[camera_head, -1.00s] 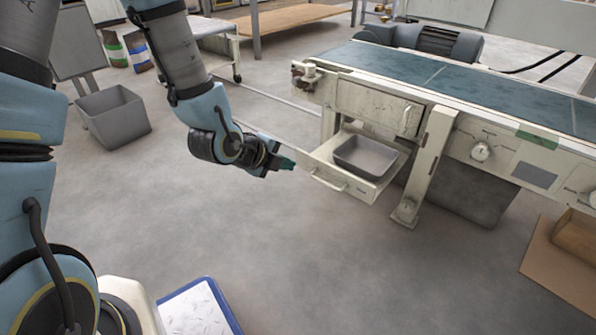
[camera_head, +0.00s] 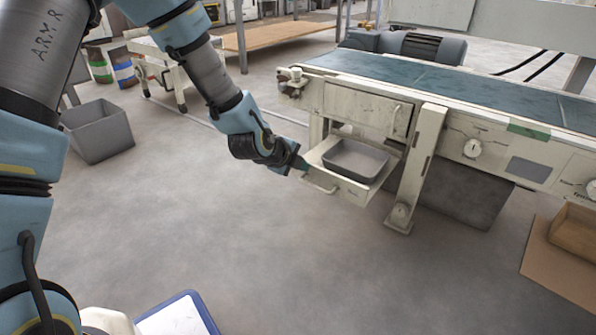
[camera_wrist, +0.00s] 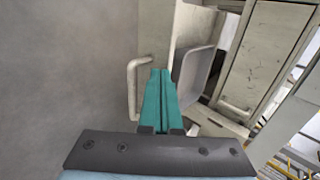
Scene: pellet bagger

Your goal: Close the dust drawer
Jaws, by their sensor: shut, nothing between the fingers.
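The dust drawer (camera_head: 352,189) is a pale, worn tray pulled out below the conveyor, with a grey pan (camera_head: 356,161) in it. Its bar handle (camera_head: 320,186) is on the drawer front. My gripper (camera_head: 303,166) is shut and empty, at the left end of the drawer front. In the wrist view, the teal fingers (camera_wrist: 160,98) lie together next to the handle (camera_wrist: 133,88), with the drawer front (camera_wrist: 155,35) ahead of them. I cannot tell whether the fingertips touch the drawer front.
A closed panel with a handle (camera_head: 365,108) is above the drawer. A conveyor leg (camera_head: 415,170) stands close to its right. A grey bin (camera_head: 98,132) is on the floor at left. The floor in front of the drawer is clear.

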